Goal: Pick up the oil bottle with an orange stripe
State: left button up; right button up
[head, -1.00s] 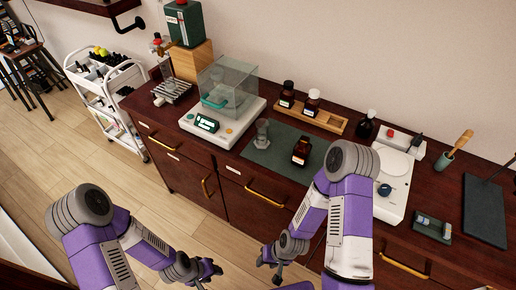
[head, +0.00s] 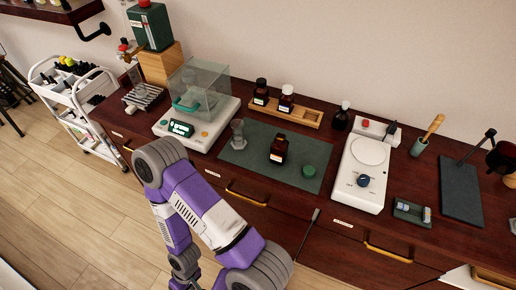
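A brown bottle with a dark cap (head: 278,150) stands upright on the green mat (head: 240,160). Two more brown bottles, a left one (head: 261,93) and a right one (head: 286,99), stand in the wooden rack at the back. A dark bottle (head: 341,117) stands right of the rack. I cannot make out an orange stripe on any of them at this size. One purple arm of mine crosses the lower middle, in front of the counter. I cannot tell which arm it is. Neither gripper's fingers show, and no bottle is seen held.
A glass piece (head: 237,134) and a green round item (head: 309,171) are on the mat. A balance with a clear cover (head: 197,130) stands left of it. A white stirrer plate (head: 362,180) stands right, near a small dark tray (head: 412,212). The wooden rack (head: 312,118) has free room at its right.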

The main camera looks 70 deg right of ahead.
aim_at(280, 146)
jog(key=i, duration=1.6)
jog(key=z, duration=3.1)
